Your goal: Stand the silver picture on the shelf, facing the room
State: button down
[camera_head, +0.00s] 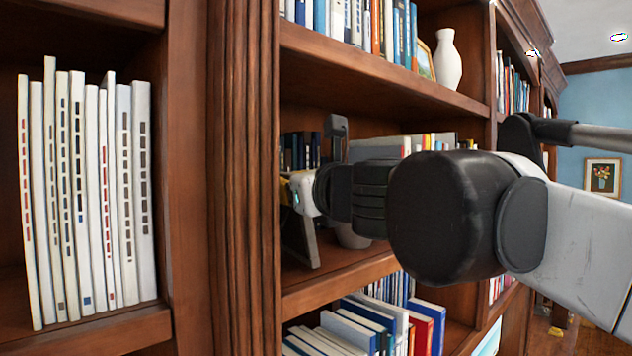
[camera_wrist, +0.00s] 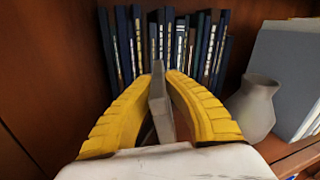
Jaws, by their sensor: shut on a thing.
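The silver picture (camera_head: 301,246) is on the middle shelf (camera_head: 345,268) of the bookcase, near its left upright. It shows as a dark grey slanted panel, with its lower edge at or very close to the shelf board; I cannot tell if it bears weight there. In the wrist view the picture (camera_wrist: 160,108) is a thin grey slab seen nearly edge-on. My gripper (camera_head: 292,190) is shut on its upper part, with the yellow fingers (camera_wrist: 160,84) on either side. Its front face is not visible.
Dark blue books (camera_wrist: 190,45) stand behind the picture. A grey vase (camera_wrist: 254,108) stands to its right, beside a large grey book (camera_wrist: 285,80). My arm hides much of this shelf in the head view. A white vase (camera_head: 447,62) stands on the shelf above.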

jog(key=c, duration=1.5)
grip_release()
jog(key=v, duration=1.2)
jog(key=shift+s, duration=0.1)
